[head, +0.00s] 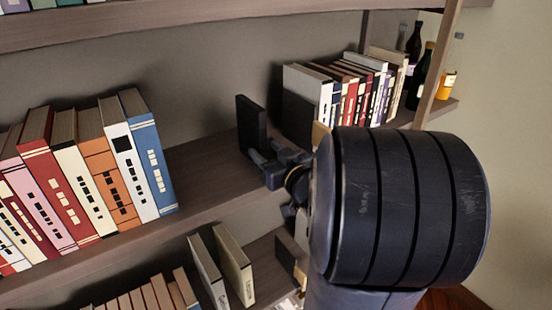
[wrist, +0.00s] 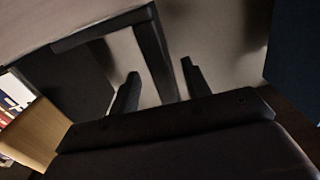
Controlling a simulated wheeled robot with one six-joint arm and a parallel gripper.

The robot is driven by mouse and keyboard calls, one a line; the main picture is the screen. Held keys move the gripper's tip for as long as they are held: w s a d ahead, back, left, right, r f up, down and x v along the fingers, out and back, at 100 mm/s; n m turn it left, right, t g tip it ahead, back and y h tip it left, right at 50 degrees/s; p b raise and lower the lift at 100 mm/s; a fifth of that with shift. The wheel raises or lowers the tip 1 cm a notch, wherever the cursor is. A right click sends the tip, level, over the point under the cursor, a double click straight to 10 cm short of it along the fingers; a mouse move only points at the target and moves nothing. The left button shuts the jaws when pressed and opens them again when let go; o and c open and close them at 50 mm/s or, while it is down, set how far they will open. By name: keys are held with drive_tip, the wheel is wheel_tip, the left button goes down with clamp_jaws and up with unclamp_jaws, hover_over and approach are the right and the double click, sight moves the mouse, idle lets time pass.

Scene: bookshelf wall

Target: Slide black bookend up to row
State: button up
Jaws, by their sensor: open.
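The black bookend (head: 252,125) stands upright on the middle shelf, in the gap between two groups of books. The row of books (head: 85,170) to its left leans a little, with a blue book (head: 150,150) at its near end; bare shelf lies between that book and the bookend. My gripper (head: 275,165) is at the bookend's lower right side. In the wrist view, my gripper (wrist: 160,88) is open, and a black angled piece, apparently the bookend (wrist: 155,55), shows between and beyond the fingers. I cannot tell whether they touch it.
A second book group (head: 350,90) stands to the right, with a dark upright panel (head: 297,115) at its left end. Bottles (head: 420,75) stand beyond an upright post (head: 440,65). Another shelf above and books below (head: 233,265) bound the space. The shelf (head: 200,165) left of the bookend is clear.

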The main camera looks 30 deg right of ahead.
sight(254, 140)
drive_tip(key=w, duration=0.6)
drive_tip(key=shift+w+a+p, duration=0.15)
drive_tip(key=shift+w+p, duration=0.15)
drive_tip(key=shift+w, duration=0.05)
drive_tip(key=shift+c, duration=0.3)
clamp_jaws()
idle(0.8)
